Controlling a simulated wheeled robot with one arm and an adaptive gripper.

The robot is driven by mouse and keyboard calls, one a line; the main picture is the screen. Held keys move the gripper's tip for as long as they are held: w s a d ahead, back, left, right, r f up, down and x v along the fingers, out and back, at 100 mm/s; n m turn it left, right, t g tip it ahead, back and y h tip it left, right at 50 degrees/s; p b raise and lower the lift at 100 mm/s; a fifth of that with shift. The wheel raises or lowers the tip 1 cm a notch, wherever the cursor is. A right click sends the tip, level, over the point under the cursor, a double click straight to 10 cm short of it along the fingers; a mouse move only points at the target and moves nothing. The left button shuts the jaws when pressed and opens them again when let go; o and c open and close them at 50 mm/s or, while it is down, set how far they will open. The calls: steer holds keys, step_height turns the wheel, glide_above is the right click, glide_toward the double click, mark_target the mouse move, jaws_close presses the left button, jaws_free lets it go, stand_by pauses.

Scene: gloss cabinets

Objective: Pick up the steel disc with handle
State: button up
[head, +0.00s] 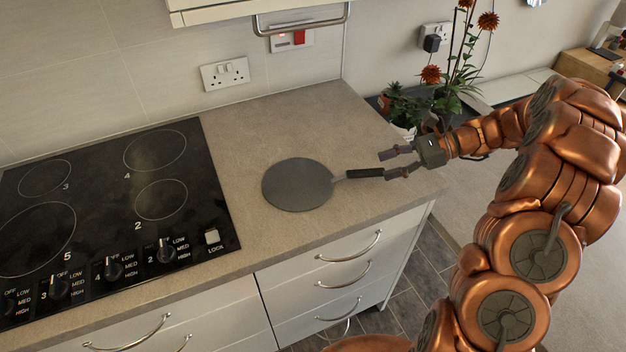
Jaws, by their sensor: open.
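The steel disc with handle (298,185) lies flat on the beige counter in the head view, right of the hob. Its grey round plate is to the left, and its black handle (364,173) points right toward the counter's right end. My gripper (391,163) is open at the handle's right end. One finger shows above and behind the handle, the other near its tip. I cannot tell whether either finger touches the handle.
A black hob (110,205) with knobs fills the counter's left side. A potted plant with orange flowers (440,100) stands behind my gripper. Drawers with metal handles (350,250) are below the counter edge. A cabinet (230,8) hangs above. Bare counter (290,120) lies behind the disc.

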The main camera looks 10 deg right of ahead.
mark_target(363, 171)
steer(key=shift+p+x, duration=1.35)
steer(key=shift+x, duration=2.5)
steer(key=shift+w, duration=0.1)
jaws_close()
steer(key=shift+r, duration=0.1)
